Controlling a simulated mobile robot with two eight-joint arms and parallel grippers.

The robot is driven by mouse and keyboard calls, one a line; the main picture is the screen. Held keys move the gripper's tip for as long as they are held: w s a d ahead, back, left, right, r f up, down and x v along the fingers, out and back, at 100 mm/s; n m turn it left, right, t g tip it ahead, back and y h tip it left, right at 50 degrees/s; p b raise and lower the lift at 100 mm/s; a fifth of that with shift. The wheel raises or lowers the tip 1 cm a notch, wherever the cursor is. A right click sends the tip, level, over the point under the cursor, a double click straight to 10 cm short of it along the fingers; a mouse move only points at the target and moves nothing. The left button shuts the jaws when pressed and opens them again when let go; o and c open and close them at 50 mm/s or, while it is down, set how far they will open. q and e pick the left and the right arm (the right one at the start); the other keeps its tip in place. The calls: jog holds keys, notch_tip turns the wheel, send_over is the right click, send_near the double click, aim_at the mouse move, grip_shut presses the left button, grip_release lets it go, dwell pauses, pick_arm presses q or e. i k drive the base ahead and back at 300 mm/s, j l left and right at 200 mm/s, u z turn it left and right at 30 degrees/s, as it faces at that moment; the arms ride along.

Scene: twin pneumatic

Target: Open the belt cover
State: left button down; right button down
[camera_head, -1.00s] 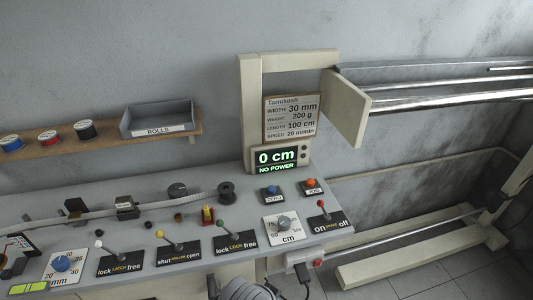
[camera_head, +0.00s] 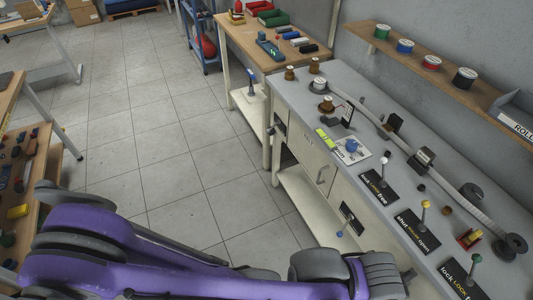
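The workbench's front (camera_head: 283,178) shows cream panels below the grey top. One panel (camera_head: 311,152) has small lettering that seems to read BELT near its upper edge; it looks closed. A grey handle (camera_head: 321,175) sits on the bench front to the right of the lettering. Lower down, a black plate with a blue-tipped lever (camera_head: 341,233) is on the bench front. My purple arm crosses the bottom from the left, ending in grey rounded parts below the bench front. No gripper fingers can be made out, and the lower right of the bench front is hidden behind the arm.
The bench top (camera_head: 291,88) carries a strip, spools and levers on labelled plates. A wooden table (camera_head: 240,38) with tools stands beyond it, and another wooden table (camera_head: 12,95) is at the left. The tiled floor (camera_head: 150,110) between them is clear.

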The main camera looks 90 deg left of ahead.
aim_at(306, 153)
jog(key=u, duration=2.6)
jog(key=i+j+z, duration=0.1)
jog(key=i+j, duration=0.45)
jog(key=j, duration=0.1)
